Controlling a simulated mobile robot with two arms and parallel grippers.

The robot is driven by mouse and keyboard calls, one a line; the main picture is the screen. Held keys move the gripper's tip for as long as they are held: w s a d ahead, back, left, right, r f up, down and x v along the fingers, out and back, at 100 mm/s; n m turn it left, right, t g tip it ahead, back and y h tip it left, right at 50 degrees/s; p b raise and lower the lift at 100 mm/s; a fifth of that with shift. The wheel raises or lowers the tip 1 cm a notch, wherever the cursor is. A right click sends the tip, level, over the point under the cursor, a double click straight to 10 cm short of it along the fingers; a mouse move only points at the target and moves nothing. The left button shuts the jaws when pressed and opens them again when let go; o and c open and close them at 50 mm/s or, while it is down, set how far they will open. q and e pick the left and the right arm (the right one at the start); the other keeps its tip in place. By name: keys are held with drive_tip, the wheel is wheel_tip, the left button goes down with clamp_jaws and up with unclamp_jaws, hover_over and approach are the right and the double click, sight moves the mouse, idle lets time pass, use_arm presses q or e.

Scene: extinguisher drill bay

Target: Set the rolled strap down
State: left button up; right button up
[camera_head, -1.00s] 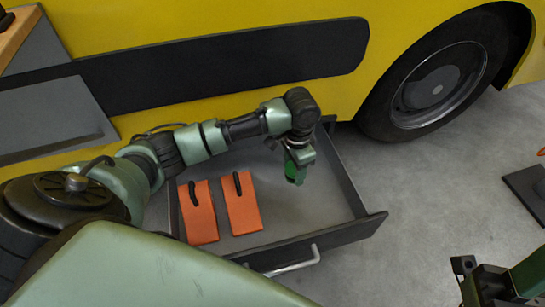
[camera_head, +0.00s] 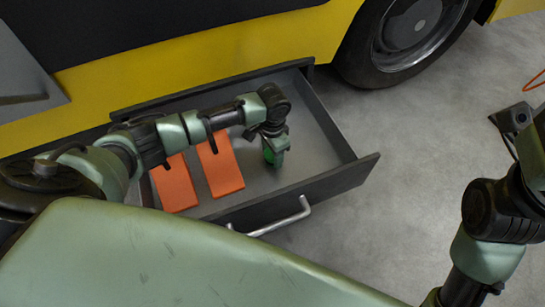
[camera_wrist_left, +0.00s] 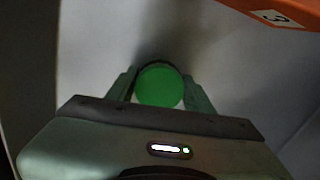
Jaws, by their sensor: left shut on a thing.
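The rolled strap (camera_head: 269,155) is a small green roll low inside the open drawer. My left gripper (camera_head: 273,150) is shut on it, pointing down over the right part of the drawer floor. In the left wrist view the strap (camera_wrist_left: 160,85) shows as a green disc between the two fingers (camera_wrist_left: 160,90). I cannot tell whether its underside touches the floor of the drawer (camera_head: 313,150). My right arm shows at the right edge, but I cannot make out its fingers.
Two orange blocks (camera_head: 175,186) (camera_head: 221,170) lie left of the strap in the drawer; a "3" label shows on orange in the wrist view. The drawer front has a pale handle (camera_head: 285,220). A yellow vehicle with a wheel (camera_head: 408,35) stands behind. Grey floor (camera_head: 410,140) is clear at right.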

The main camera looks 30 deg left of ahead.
use_arm(q)
drive_tip(key=shift+f, duration=0.2)
drive_tip(key=o, duration=1.6)
